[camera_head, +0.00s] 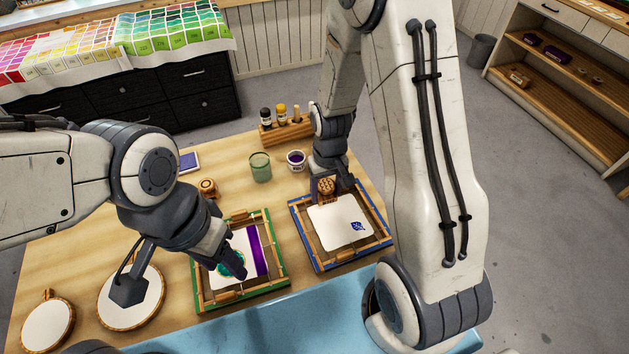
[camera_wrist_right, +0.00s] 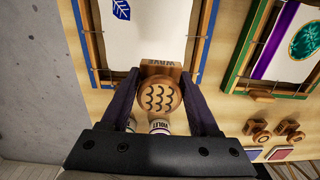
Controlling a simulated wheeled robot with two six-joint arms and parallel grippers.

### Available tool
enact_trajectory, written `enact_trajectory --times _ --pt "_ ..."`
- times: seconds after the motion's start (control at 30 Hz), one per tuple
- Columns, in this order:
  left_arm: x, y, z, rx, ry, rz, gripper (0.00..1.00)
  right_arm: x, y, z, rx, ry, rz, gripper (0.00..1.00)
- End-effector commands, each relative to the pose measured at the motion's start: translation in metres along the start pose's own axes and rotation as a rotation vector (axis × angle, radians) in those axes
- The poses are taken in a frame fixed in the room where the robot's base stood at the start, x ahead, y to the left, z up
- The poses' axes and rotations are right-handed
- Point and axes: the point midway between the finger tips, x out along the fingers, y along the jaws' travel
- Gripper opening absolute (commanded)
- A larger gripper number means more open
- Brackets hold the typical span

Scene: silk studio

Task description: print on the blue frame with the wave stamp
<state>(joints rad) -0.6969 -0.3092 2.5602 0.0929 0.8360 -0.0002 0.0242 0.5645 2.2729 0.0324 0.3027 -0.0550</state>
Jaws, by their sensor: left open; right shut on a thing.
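My right gripper (camera_head: 326,190) is shut on the wooden wave stamp (camera_wrist_right: 159,96), whose round end shows dark wave lines. A block marked WAVE shows beside it in the right wrist view. They are by the far edge of the blue frame (camera_head: 303,242). The blue frame holds white cloth (camera_head: 333,222) with one blue leaf print (camera_head: 357,226). I see no wave print on the visible cloth. It also shows in the right wrist view (camera_wrist_right: 160,30). My left gripper (camera_head: 236,266) is open over the green frame (camera_head: 199,284).
The green frame's cloth has a purple band (camera_head: 257,250) and a green round print. A green glass (camera_head: 260,166), a purple paint jar (camera_head: 296,159), a bottle rack (camera_head: 287,130) and a round stamp (camera_head: 208,187) stand behind. Round hoops (camera_head: 134,322) lie at left.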

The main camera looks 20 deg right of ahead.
Motion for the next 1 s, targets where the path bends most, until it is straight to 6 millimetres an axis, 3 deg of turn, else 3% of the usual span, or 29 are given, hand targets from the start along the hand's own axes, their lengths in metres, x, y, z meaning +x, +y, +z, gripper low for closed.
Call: enact_trajectory --times 0.03,0.1,0.3,0.4,0.57,1.0 --pt "-0.025 0.002 -0.001 0.000 0.001 0.000 0.50 -0.010 -0.003 0.001 -0.010 -0.008 -0.004 0.26" --pt "-0.044 0.003 -0.003 -0.001 0.001 0.000 0.50 -0.008 -0.008 0.002 -0.026 -0.010 -0.008 0.26" --pt "-0.084 0.006 -0.005 -0.002 0.001 0.000 0.50 0.003 -0.018 0.006 -0.072 -0.006 -0.002 0.26" --pt "-0.092 0.007 -0.005 -0.002 0.001 0.000 0.50 0.009 -0.019 0.008 -0.084 -0.004 0.005 0.26" --pt "-0.092 0.007 -0.005 -0.003 0.001 0.000 0.50 0.017 -0.019 0.010 -0.092 0.000 0.010 0.26" --pt "-0.064 0.005 -0.003 -0.002 0.001 0.000 0.50 0.044 -0.017 0.010 -0.088 0.000 0.010 0.26"
